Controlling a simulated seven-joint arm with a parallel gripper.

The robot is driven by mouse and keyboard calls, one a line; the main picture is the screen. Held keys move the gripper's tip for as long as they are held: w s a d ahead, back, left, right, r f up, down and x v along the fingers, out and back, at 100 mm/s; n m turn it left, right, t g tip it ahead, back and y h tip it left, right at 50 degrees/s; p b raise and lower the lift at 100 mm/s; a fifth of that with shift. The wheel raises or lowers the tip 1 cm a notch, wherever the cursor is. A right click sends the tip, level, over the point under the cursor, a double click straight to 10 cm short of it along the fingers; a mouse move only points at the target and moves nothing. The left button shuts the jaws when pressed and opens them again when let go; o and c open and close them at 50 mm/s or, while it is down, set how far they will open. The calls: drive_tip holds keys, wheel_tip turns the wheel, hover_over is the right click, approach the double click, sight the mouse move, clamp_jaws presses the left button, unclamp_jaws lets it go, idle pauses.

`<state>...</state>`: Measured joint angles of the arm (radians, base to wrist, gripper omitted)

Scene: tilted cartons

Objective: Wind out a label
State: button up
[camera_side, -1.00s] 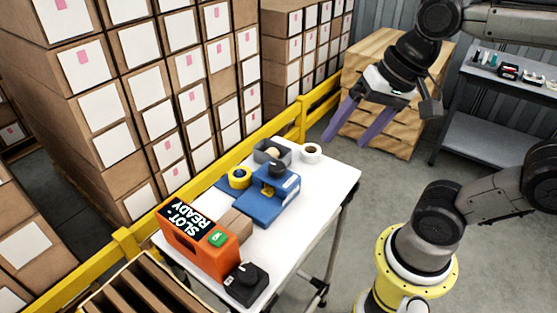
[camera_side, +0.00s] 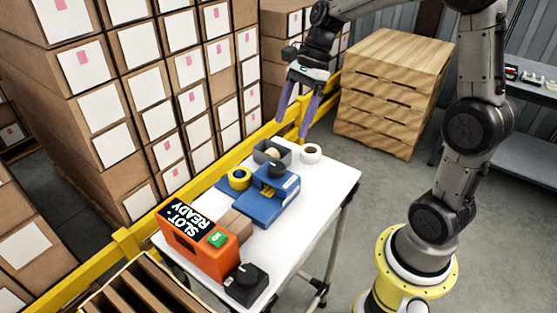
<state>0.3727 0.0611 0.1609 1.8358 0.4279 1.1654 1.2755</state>
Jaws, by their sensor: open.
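An orange label machine (camera_side: 200,247) stands at the near left of the white table (camera_side: 318,192). Its dark screen (camera_side: 187,220) reads "SLOT: READY", and a green button (camera_side: 217,239) is on its top. A black box with a round knob (camera_side: 246,283) sits at its right. No label is visible coming out, and its front is partly hidden from this view. My gripper (camera_side: 292,126) is open and empty, with two purple fingers pointing down above the table's far end, apart from the things there.
A blue device (camera_side: 268,205), yellow tape roll (camera_side: 239,178), grey bin (camera_side: 270,151), white roll (camera_side: 311,153) and brown block (camera_side: 235,224) share the table. A yellow rail (camera_side: 150,237) and stacked cartons (camera_side: 160,90) border its left. The table's right side is clear.

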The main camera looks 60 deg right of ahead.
sight(276, 166)
drive_tip(key=x, duration=1.1)
clamp_jaws()
